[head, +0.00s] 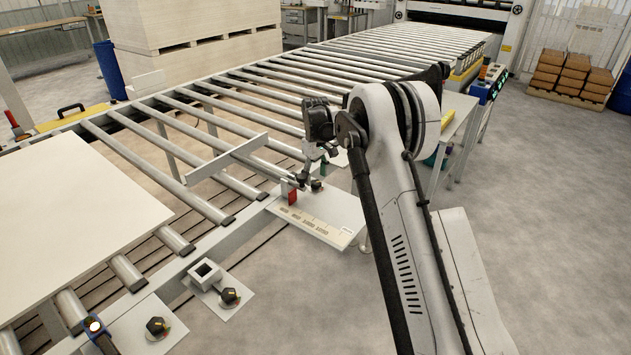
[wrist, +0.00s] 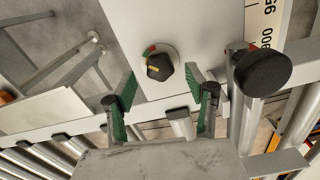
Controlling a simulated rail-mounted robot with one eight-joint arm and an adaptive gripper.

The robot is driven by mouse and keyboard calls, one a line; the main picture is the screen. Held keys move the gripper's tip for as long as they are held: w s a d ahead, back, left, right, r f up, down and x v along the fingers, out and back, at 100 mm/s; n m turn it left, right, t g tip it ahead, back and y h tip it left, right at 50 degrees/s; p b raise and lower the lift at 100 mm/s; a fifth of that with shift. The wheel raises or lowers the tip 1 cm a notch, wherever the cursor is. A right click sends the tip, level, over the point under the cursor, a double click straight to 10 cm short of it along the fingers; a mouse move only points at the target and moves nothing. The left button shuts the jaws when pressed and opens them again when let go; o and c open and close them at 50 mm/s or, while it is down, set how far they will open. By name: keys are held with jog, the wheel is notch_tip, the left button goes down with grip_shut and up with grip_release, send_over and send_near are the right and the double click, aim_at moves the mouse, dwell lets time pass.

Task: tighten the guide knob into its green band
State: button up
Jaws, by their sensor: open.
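The guide knob (wrist: 159,67) is black with a yellow pointer mark, on a round base on a pale plate. A small red and green patch shows at its base's upper left; the pointer lies on the knob's left part, apart from the green as far as I can tell. My gripper (wrist: 162,82) is open, with its green-padded fingertips either side of the knob, not gripping it. Whether they are level with it in height is unclear. In the head view my gripper (head: 318,167) hangs over the pale plate (head: 345,212), and the knob is hard to make out there.
A larger black knob (wrist: 262,72) stands right of the right finger, close to it. A number scale (wrist: 268,22) lies beyond. In the head view, a guide bar (head: 228,160) crosses the rollers, a red block (head: 292,197) sits beside my gripper, and two other knobs (head: 157,326) (head: 230,296) are nearer.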

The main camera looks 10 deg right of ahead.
jog(key=shift+f, duration=1.15)
jog(key=shift+c, duration=0.5)
jog(key=c, duration=1)
jog(key=shift+f+m+b, duration=0.1)
jog(key=shift+m+b, duration=0.5)
jog(key=shift+b, duration=0.05)
jog(key=shift+c, duration=0.2)
jog(key=shift+m, duration=0.4)
jog(key=o, duration=1.1)
jog(key=shift+o, duration=0.2)
jog(key=shift+r, duration=0.25)
